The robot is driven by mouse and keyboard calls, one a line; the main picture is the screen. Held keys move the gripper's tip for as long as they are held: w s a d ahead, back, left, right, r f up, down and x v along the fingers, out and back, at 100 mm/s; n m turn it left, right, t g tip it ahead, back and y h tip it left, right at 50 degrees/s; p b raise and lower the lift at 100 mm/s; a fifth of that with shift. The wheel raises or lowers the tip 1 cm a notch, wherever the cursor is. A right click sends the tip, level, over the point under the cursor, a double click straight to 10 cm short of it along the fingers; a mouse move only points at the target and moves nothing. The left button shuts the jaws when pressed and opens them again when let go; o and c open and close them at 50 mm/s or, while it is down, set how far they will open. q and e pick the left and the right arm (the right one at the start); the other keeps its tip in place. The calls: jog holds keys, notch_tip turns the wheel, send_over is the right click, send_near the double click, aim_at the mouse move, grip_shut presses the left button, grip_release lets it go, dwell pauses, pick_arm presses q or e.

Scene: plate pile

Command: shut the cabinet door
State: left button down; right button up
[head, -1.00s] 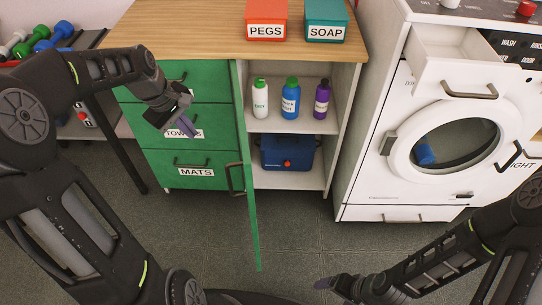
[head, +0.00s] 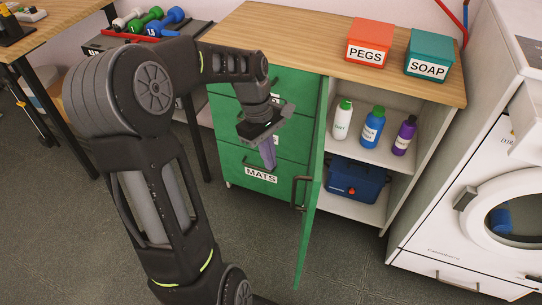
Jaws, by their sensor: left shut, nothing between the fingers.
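The green cabinet door (head: 313,190) stands open, swung out toward me, seen nearly edge-on. Its dark handle (head: 300,193) is on the face turned to the left. The cabinet (head: 432,150) has a wooden top, green drawers on the left and an open shelf compartment on the right. My left gripper (head: 268,155) is shut and empty, in front of the drawers and to the left of the door, apart from the handle in the picture. It hides part of the drawer fronts. My right gripper is out of view.
White, blue and purple bottles (head: 372,130) stand on the upper shelf, and a blue box (head: 356,180) sits below. Bins marked PEGS (head: 370,42) and SOAP (head: 430,55) stand on top. The washing machine (head: 440,245) is at right. Bare floor lies in front.

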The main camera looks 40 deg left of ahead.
pick_arm(q)
jog(key=d+f+b, duration=0.1)
jog(key=d+f, duration=0.4)
jog(key=f, duration=0.1)
jog(key=shift+s+d+f, duration=0.15)
jog(key=shift+d+f, duration=0.2)
jog(key=shift+d, duration=0.1)
